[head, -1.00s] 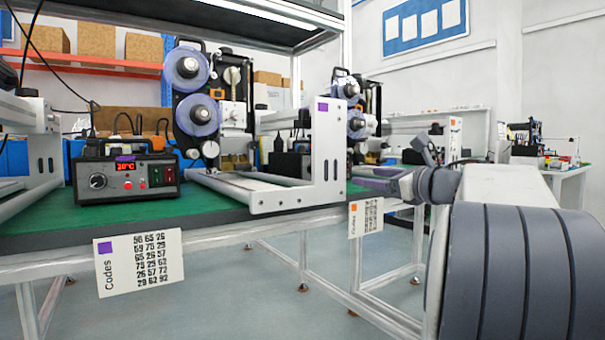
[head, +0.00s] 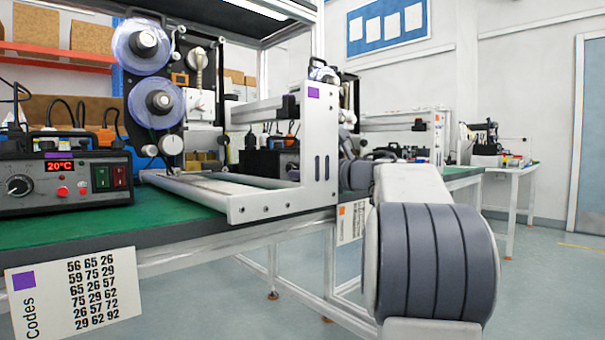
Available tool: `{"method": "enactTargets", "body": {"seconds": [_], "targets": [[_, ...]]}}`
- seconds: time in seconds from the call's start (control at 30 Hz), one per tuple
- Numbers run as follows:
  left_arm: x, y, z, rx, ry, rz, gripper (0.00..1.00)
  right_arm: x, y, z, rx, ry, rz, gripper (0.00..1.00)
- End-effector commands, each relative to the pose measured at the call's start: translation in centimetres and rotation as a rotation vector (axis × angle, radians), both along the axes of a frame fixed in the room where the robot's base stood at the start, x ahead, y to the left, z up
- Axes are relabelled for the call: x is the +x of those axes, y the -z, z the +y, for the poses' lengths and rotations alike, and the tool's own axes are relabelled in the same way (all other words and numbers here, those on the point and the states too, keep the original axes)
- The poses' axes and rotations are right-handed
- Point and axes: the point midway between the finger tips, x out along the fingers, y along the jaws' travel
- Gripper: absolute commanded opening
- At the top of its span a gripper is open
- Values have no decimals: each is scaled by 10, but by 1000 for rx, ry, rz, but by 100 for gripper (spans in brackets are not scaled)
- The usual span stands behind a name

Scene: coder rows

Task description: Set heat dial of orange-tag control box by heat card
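A card with an orange square (head: 350,222) hangs at the front edge of the second bench, beyond the white frame; its text is too small to read. A white frame with an orange tag (head: 421,124) stands farther back. A dark box (head: 265,163) shows partly behind the nearer frame; I cannot make out a tag on it. No heat dial with an orange tag can be made out. My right arm reaches away from me along the bench side, its far end (head: 355,172) near the frame's upright. Its fingers cannot be made out. My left gripper is out of view.
A purple-tag control box (head: 65,182) reading 20°C stands on the green bench at left, above a purple Codes card (head: 75,293). A white frame with a purple tag (head: 322,150) rises at the bench end. Open floor lies at right.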

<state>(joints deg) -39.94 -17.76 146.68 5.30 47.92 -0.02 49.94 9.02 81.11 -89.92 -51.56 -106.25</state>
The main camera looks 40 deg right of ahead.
Motion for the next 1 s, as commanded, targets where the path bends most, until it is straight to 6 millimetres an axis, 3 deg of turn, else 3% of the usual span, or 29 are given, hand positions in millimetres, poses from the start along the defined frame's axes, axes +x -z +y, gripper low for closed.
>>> {"method": "enactTargets", "body": {"seconds": [0.2, 0.53, 0.57, 0.7, 0.73, 0.8, 1.0], "targets": [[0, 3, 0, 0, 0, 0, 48, 25, 0, 1, 1, -2, 0, 66], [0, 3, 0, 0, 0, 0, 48, 28, 0, -1, 1, 3, 0, 66], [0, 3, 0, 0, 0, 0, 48, 28, 0, -2, 1, 4, 0, 62], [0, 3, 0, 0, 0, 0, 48, 27, 0, -2, 1, 4, 0, 8], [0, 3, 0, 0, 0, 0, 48, 27, 0, -2, 1, 4, 0, 0], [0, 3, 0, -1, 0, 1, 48, 27, 1, -11, 1, 7, 0, 0], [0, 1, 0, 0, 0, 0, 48, 26, -1, -4, 15, 7, 2, 0]]}}
